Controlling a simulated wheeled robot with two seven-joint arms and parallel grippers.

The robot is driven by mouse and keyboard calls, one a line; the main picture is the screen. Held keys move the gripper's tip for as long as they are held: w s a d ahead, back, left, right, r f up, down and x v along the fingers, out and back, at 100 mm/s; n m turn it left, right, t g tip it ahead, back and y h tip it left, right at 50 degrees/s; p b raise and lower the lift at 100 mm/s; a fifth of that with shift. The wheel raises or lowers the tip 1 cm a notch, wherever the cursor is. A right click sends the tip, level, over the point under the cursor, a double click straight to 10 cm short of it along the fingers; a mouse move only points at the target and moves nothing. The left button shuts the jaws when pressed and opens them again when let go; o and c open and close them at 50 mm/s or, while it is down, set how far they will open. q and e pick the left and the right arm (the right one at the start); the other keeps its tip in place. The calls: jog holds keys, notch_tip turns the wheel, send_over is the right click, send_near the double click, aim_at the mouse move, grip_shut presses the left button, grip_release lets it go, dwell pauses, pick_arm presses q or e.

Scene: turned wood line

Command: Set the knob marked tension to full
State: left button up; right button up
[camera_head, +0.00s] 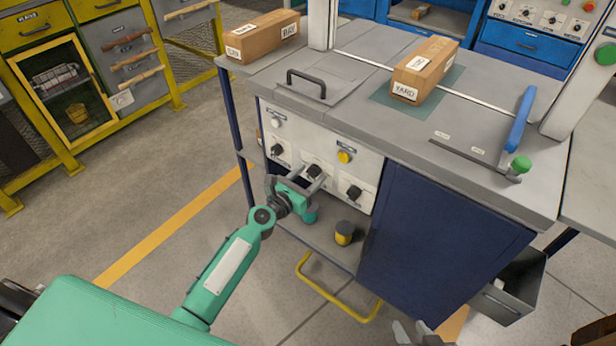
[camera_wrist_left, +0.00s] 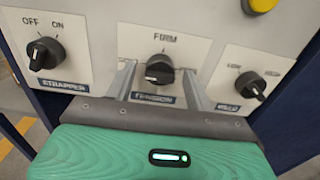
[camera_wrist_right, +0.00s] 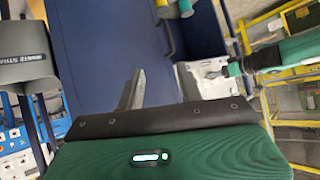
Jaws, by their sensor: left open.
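The tension knob (camera_wrist_left: 160,69) is a black round knob on a pale panel, with FIRM printed above it and a TENSION plate below, partly behind my gripper. A white mark shows at its left side, toward the lower left; other scale words are not readable. In the head view the knob (camera_head: 314,170) is on the machine's front. My left gripper (camera_head: 308,179) is open, its two fingers on either side of the knob in the left wrist view (camera_wrist_left: 159,80); I cannot tell whether they touch it. My right gripper (camera_wrist_right: 158,88) is open and empty, away from the panel.
The strapper knob (camera_wrist_left: 44,53) is left of the tension knob, the weld knob (camera_wrist_left: 252,88) right. A yellow button (camera_head: 344,157) is above.

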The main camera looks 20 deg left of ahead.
pick_arm(q)
jog(key=c, duration=1)
